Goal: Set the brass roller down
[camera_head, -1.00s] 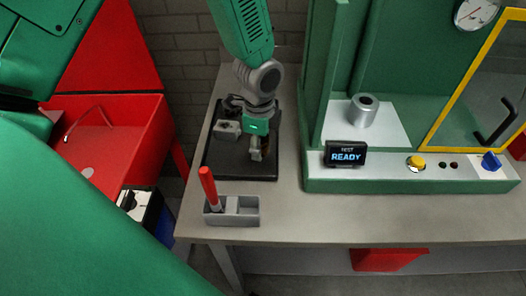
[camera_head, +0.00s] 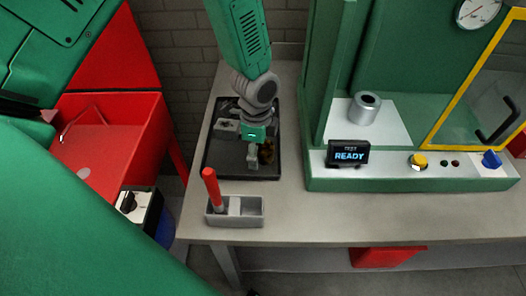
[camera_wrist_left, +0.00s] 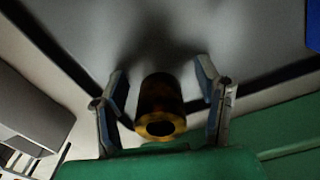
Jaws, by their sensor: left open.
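The brass roller (camera_head: 266,152) is a short, hollow brass cylinder in the black tray (camera_head: 238,172) on the bench. In the left wrist view the roller (camera_wrist_left: 160,104) sits between the two spread fingers, with gaps on both sides and its dark bore facing the camera. My left gripper (camera_head: 254,158) is open at the roller, and its fingers partly cover it in the head view. The gripper also shows in the left wrist view (camera_wrist_left: 162,84). The roller appears to rest on the tray floor. My right gripper is not in view.
Metal parts (camera_head: 227,126) lie at the tray's far left. A grey holder (camera_head: 248,219) with a red-handled tool (camera_head: 211,188) stands in front. On the right is a green test station (camera_head: 400,178) with a grey cylinder (camera_head: 365,108) and a READY display (camera_head: 348,152). The bench front is clear.

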